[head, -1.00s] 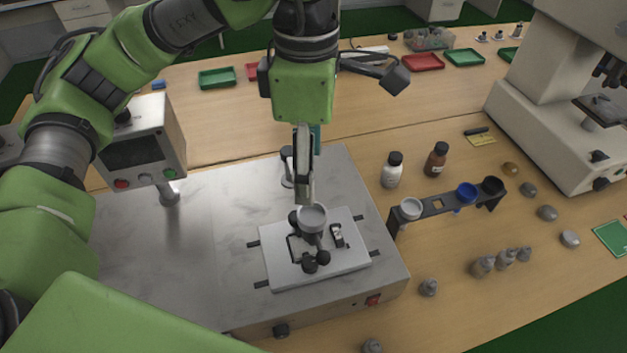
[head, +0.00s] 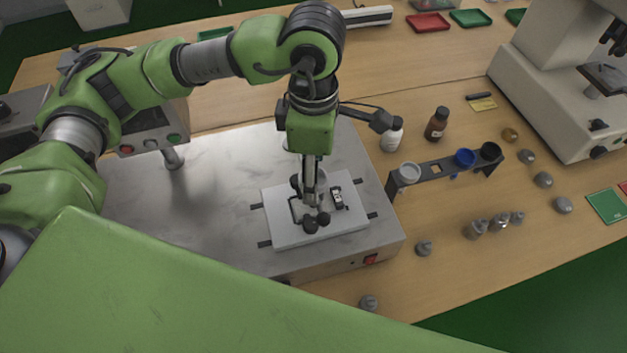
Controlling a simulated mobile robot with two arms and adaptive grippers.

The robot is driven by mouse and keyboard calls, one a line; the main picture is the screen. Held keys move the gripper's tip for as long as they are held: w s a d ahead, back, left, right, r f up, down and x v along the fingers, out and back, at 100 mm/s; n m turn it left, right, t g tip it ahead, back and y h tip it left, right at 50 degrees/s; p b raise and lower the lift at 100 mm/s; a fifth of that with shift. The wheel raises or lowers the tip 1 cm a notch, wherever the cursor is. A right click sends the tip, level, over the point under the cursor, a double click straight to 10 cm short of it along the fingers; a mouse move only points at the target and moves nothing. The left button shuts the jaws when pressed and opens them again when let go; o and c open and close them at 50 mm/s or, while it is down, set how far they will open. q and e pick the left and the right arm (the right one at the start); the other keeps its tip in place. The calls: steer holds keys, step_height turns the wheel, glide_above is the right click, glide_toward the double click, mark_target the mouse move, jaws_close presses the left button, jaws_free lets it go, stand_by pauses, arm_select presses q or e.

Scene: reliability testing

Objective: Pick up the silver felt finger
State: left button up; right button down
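My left gripper (head: 311,198) points down over the clamp fixture (head: 297,213) on the white plate of the steel tester. Its fingers are at the grey cup-like piece in that fixture and mostly hide it. I cannot tell whether they are shut on it. Several small silver pieces, which may be the felt fingers, stand on the wood table: a cluster (head: 475,230) right of the tester, one (head: 424,248) beside its front right corner, and one (head: 369,303) nearer the front. Which one is the silver felt finger is not clear. My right gripper is out of view.
A dark rack (head: 436,170) right of the tester holds a grey cup (head: 409,173), a blue cup (head: 465,158) and a black cup (head: 490,151). A white bottle (head: 391,137) and a brown bottle (head: 436,125) stand behind it. A microscope (head: 550,85) stands at far right.

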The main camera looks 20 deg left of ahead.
arm_select(q)
steer(key=shift+f, duration=1.1)
steer(key=c, duration=1.2)
steer(key=shift+c, duration=0.2)
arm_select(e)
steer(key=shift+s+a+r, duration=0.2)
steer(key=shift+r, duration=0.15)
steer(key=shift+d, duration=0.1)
